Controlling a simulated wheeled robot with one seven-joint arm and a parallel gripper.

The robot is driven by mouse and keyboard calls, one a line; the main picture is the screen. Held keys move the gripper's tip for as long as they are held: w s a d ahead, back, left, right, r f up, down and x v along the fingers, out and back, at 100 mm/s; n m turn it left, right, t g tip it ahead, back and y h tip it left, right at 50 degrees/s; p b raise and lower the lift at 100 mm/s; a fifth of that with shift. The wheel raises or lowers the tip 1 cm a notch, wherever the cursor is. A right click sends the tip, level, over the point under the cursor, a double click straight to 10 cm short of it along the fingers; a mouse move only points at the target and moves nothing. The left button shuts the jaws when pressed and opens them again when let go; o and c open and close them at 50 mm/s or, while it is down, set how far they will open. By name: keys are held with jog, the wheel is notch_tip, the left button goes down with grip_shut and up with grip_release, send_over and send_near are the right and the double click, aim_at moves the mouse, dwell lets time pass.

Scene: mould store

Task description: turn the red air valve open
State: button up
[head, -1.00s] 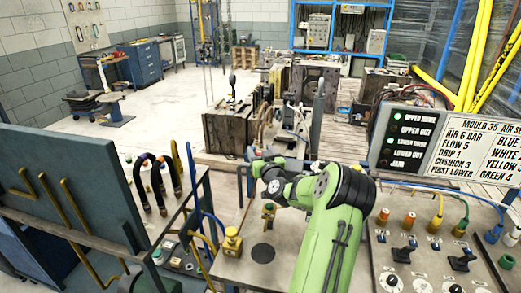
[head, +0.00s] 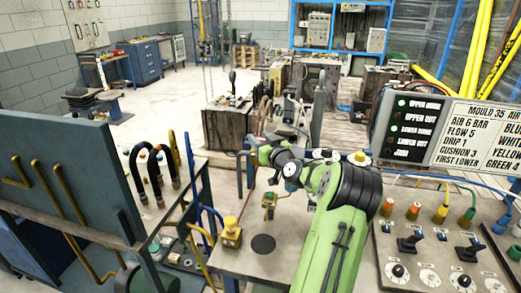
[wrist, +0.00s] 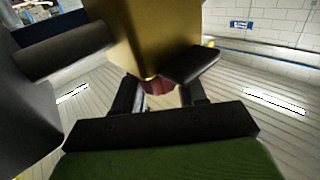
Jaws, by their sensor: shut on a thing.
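In the wrist view my gripper (wrist: 161,88) has its two black fingers on either side of a small dark red part (wrist: 158,87), which looks like the red air valve's handle. The gripper is shut on it. A large brass-coloured body (wrist: 155,38) stands right beyond the fingers and covers the upper middle of that view. Most of the red part is hidden by the fingers and the brass body. In the head view my green arm reaches over the bench, and I cannot make out the fingertips or the red valve there.
A small brass fitting (head: 268,200) and a yellow-topped block (head: 231,233) stand on the bench (head: 290,222) near my arm. A switch panel (head: 425,262) with coloured hose fittings is at right, below a lamp box (head: 407,125) and a sign (head: 480,140). Dark hooked hoses (head: 150,180) stand at left.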

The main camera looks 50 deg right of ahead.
jog(key=shift+n+y, duration=0.4)
jog(key=shift+y, duration=0.2)
jog(key=o, duration=0.9)
jog(key=b+v, duration=0.1)
jog(key=v, duration=0.9)
jog(key=b+v, duration=0.1)
jog(key=v, duration=0.4)
jog(key=shift+s+a+f+b, duration=0.1)
jog(key=shift+s+f+b, duration=0.1)
jog(key=shift+s+b, duration=0.15)
jog(key=shift+w, duration=0.1)
